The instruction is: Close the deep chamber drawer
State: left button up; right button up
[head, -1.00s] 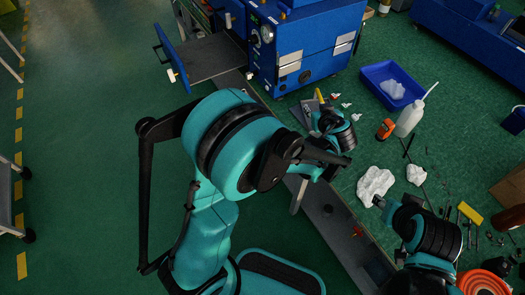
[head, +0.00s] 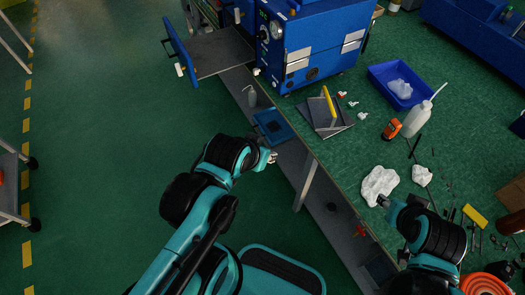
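The deep chamber drawer stands pulled out at the left side of the blue press (head: 310,45). Its blue front panel (head: 178,50) has a white handle, and its grey tray (head: 222,54) reaches back to the press. My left gripper (head: 270,157) is in front of the bench edge, below and to the right of the drawer and well apart from it. Its fingers are too small to read. My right gripper (head: 382,200) is over the bench beside a white crumpled cloth (head: 379,185); its fingers are largely hidden.
A grey plate with a yellow bar (head: 328,108) lies near the bench edge. A blue tray (head: 398,84), white bottle (head: 417,118) and orange device (head: 391,129) stand behind it. Below the edge is a shelf (head: 325,205). The green floor left of the bench is clear; a cart (head: 12,185) stands far left.

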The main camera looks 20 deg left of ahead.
aim_at(205, 56)
jog(key=j+u, duration=0.25)
jog(key=u, duration=0.2)
jog(key=k+j+u, duration=0.1)
jog(key=j+u, duration=0.15)
jog(key=u, duration=0.15)
jog(key=j+u, duration=0.25)
jog(key=u, duration=0.2)
jog(key=i+l, duration=0.2)
jog(key=i, duration=0.15)
jog(key=i+l, duration=0.25)
jog(key=i, duration=0.15)
jog(key=i+l, duration=0.2)
jog(key=i, duration=0.15)
